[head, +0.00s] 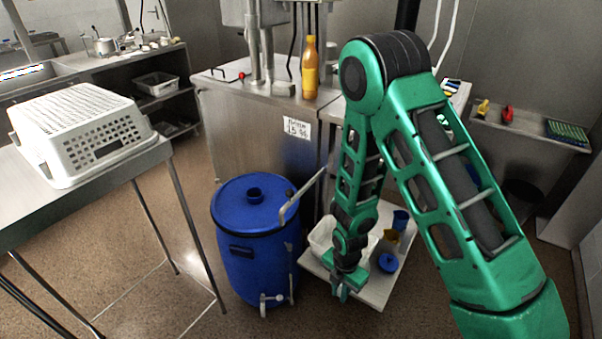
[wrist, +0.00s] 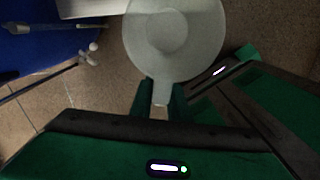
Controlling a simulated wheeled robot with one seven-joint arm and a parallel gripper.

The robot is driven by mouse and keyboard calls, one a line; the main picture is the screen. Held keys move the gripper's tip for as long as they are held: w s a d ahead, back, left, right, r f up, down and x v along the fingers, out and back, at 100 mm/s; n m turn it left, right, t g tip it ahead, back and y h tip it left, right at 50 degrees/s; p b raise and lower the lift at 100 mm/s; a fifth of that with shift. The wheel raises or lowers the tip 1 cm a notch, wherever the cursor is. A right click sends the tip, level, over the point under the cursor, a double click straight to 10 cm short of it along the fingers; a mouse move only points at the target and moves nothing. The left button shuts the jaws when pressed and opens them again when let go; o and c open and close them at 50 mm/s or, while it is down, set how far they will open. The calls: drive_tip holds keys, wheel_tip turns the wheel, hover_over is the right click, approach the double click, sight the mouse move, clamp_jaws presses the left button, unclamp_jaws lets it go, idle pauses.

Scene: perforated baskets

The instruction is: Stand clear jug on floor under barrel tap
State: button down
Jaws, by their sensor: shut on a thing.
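The blue barrel (head: 240,265) stands on the floor with a pale tap (head: 272,298) low on its front. In the wrist view the barrel (wrist: 45,45) is at upper left, with the tap (wrist: 90,55) left of the jug. The clear jug (wrist: 185,50) is seen from above, its round opening facing the camera. My gripper (wrist: 160,98) is shut on the jug's handle. In the head view my gripper (head: 343,291) is low, right of the barrel; the jug cannot be made out there. I cannot tell whether its base touches the floor.
Right of the barrel, a low white platform (head: 375,296) holds a white tub (head: 322,238), a blue cup (head: 401,219), a yellow jug (head: 391,237) and a blue lid (head: 388,262). A table with a white perforated basket (head: 75,130) stands left. Floor before the barrel is clear.

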drive_tip(key=w+d+r+m, duration=0.2)
drive_tip(key=m, duration=0.2)
drive_tip(key=w+d+r+m, duration=0.2)
drive_tip(key=w+m, duration=0.1)
drive_tip(key=m, duration=0.2)
drive_tip(key=w+d+r+m, duration=0.2)
drive_tip(key=w+r+m, duration=0.1)
drive_tip(key=m, duration=0.1)
drive_tip(key=shift+w+d, duration=0.2)
drive_tip(key=shift+d, duration=0.15)
drive_tip(key=w+d+r+m, duration=0.5)
drive_tip(key=d+r+m, duration=0.3)
drive_tip(key=m, duration=0.5)
drive_tip(key=shift+w+d+r+m, duration=0.2)
drive_tip(key=shift+d+m, duration=0.2)
drive_tip(key=shift+d, duration=0.15)
